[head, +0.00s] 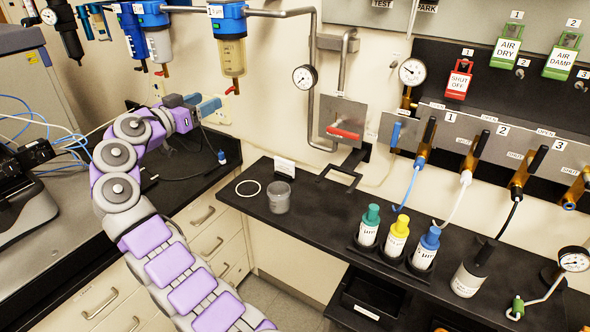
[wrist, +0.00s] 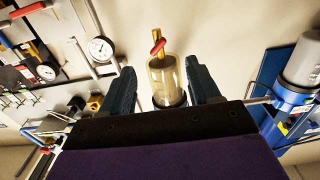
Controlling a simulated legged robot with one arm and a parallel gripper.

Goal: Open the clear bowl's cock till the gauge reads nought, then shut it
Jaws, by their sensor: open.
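The clear bowl (head: 232,58) hangs under a blue filter head on the wall, with a pale yellowish tint. Its red cock (head: 232,88) is at the bottom end. In the wrist view, turned upside down, the bowl (wrist: 162,80) shows between my fingers, with the red cock (wrist: 157,47) and brass stem beyond the fingertips. My gripper (head: 212,106) is open and empty, just below and left of the cock in the head view. A round gauge (head: 304,77) is on the pipe to the right of the bowl; its needle is too small to read. I cannot tell the cock's setting.
A grey pipe runs right from the clear bowl's head and down past the gauge. A red-handled valve panel (head: 343,122) stands further right. Below is a black bench (head: 300,215) with bottles.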

